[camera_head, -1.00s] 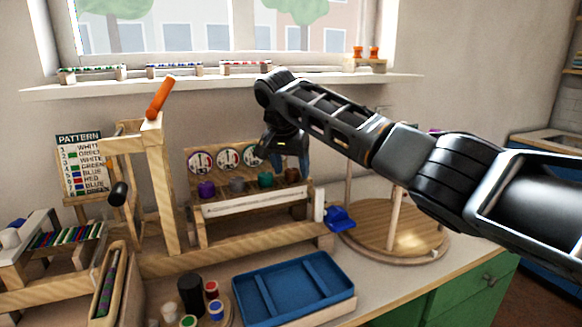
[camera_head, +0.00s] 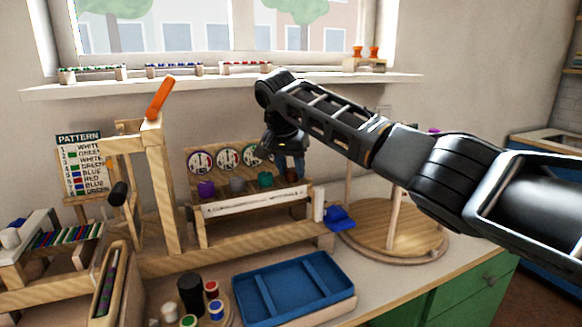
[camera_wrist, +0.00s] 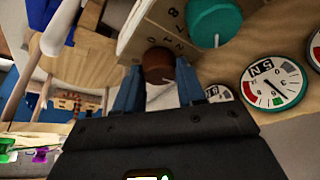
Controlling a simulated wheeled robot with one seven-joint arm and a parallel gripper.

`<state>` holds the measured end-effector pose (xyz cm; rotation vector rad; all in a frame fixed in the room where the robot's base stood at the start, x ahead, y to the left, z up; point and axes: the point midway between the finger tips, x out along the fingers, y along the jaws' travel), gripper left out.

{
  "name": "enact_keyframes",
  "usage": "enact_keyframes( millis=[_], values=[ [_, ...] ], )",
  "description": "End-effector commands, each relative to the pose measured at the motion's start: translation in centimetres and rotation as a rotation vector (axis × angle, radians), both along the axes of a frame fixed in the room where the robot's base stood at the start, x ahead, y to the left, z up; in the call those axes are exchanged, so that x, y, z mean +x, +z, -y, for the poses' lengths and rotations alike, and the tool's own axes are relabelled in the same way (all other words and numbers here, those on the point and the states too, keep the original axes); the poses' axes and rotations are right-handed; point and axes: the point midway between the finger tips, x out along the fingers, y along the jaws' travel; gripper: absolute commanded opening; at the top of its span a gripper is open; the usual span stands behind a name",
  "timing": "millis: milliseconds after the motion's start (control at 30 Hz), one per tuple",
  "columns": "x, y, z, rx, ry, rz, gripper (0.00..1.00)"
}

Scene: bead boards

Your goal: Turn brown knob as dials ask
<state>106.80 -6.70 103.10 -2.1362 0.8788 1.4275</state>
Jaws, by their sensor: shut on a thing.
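The brown knob (camera_wrist: 158,66) is at the end of the row of knobs on a wooden panel, and it also shows in the head view (camera_head: 291,174). My gripper (camera_wrist: 158,85) is shut on the brown knob, with a blue finger on either side. In the head view my gripper (camera_head: 291,170) comes down over the right end of the panel. A teal knob (camera_wrist: 214,20) is beside the brown one. Round dials (camera_wrist: 274,83) stand behind the knobs, and others show in the head view (camera_head: 201,162). The dial nearest my gripper is partly hidden.
Purple (camera_head: 206,188) and grey (camera_head: 237,184) knobs stand left of the teal one. A blue tray (camera_head: 345,292) lies in front. A round wooden stand (camera_head: 430,240) is at the right. A wooden frame with an orange handle (camera_head: 160,98) stands at the left.

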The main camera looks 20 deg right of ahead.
Motion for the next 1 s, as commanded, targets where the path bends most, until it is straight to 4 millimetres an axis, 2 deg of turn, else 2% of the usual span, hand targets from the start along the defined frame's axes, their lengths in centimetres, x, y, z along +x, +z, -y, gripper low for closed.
enact_keyframes(
  millis=[267,700,1000],
  values=[
    [-0.09,0.31,0.02,0.004,0.09,-0.001,0.09],
    [-0.2,0.22,0.28,0.002,0.406,-0.002,0.09],
    [-0.18,0.1,0.37,0.001,0.557,-0.001,0.09]
  ],
)
